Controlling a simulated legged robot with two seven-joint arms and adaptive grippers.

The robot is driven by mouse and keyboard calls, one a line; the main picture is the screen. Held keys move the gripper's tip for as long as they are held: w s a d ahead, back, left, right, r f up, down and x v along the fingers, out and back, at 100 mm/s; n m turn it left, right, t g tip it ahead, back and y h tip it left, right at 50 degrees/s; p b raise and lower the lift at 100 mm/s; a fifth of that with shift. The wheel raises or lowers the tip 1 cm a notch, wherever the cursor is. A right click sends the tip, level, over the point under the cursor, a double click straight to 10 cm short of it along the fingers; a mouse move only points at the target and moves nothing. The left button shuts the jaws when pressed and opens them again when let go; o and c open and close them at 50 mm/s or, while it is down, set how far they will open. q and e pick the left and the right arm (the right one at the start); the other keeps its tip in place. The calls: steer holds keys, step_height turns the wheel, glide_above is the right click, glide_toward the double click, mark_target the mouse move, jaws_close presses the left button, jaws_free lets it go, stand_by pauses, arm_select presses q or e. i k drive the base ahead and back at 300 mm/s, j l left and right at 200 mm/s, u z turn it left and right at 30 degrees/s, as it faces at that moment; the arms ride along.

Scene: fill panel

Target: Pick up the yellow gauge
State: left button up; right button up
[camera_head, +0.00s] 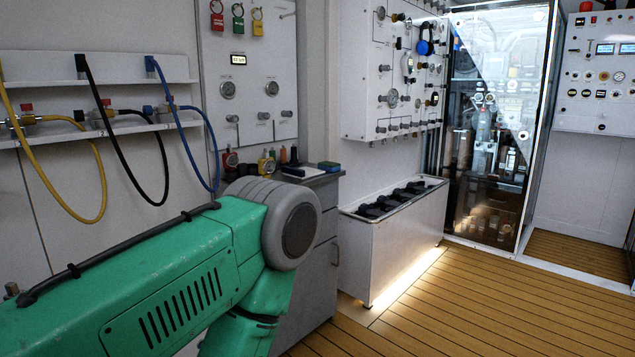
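The yellow gauge (266,165) appears as a small yellow object with a dark face, standing on the grey cabinet's top in the middle left. The gauge's base is partly hard to make out. Neither of my grippers is in view.
Dark bottles and a blue item (329,166) share the grey cabinet (322,245) top. Yellow, black and blue hoses (203,140) hang at left. A white trough (405,238) stands right of the cabinet. The wooden floor (455,315) at lower right is clear.

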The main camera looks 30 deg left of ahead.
mark_target(267, 164)
steer(key=i+u, duration=0.25)
steer(key=i, duration=0.7)
steer(key=i+l+u, duration=0.1)
steer(key=i+u, duration=0.15)
steer(key=i, duration=0.7)
